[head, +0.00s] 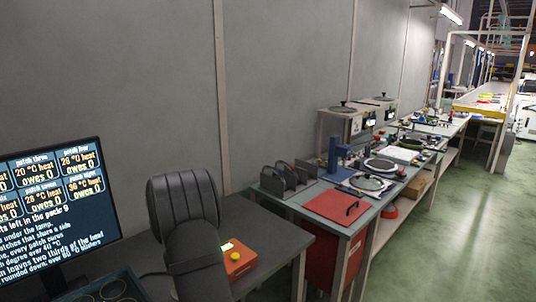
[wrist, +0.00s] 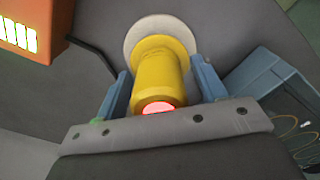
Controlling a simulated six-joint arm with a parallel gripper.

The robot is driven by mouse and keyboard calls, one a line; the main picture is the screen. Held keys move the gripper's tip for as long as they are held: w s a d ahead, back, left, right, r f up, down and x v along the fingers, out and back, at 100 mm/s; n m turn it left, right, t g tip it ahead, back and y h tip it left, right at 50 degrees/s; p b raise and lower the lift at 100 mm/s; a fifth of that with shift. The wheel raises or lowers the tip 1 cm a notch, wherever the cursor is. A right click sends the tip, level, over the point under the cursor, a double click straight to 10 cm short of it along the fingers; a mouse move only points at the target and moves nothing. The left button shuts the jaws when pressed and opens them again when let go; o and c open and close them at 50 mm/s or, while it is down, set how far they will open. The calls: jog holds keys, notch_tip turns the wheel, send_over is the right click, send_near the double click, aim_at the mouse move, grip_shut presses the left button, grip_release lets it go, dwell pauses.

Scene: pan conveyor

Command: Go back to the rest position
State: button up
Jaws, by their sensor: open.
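In the wrist view, my gripper (wrist: 163,82) has its two blue-grey fingers apart, one on each side of a yellow cylinder (wrist: 158,78). The cylinder has a red, glowing-looking near end and a round white disc (wrist: 134,36) at its far end. I cannot tell whether the fingers touch it. In the head view, a dark ribbed part of my arm rises over the grey table, and my gripper is hidden there.
A screen (head: 55,215) stands left. A tray (head: 128,282) with yellow rings is in front.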

jog(key=r, duration=0.2)
jog(key=d+r, duration=0.1)
jog(key=r, duration=0.2)
jog(key=shift+r, duration=0.1)
jog(key=s+d+r, duration=0.1)
jog(key=d+r, duration=0.6)
jog(key=d, duration=0.3)
jog(key=s+a+r, duration=0.5)
jog(key=s+a, duration=0.5)
jog(key=a, duration=0.3)
jog(key=s+a+f, duration=0.1)
jog(key=a+f, duration=0.1)
jog(key=a, duration=0.1)
jog(key=s+a+f, duration=0.1)
jog(key=a+f, duration=0.2)
jog(key=a, duration=0.1)
jog(key=a+f, duration=0.2)
jog(key=a, duration=0.2)
jog(key=shift+s+a+f, duration=0.1)
jog(key=shift+s+f, duration=0.3)
jog(key=shift+r, duration=0.1)
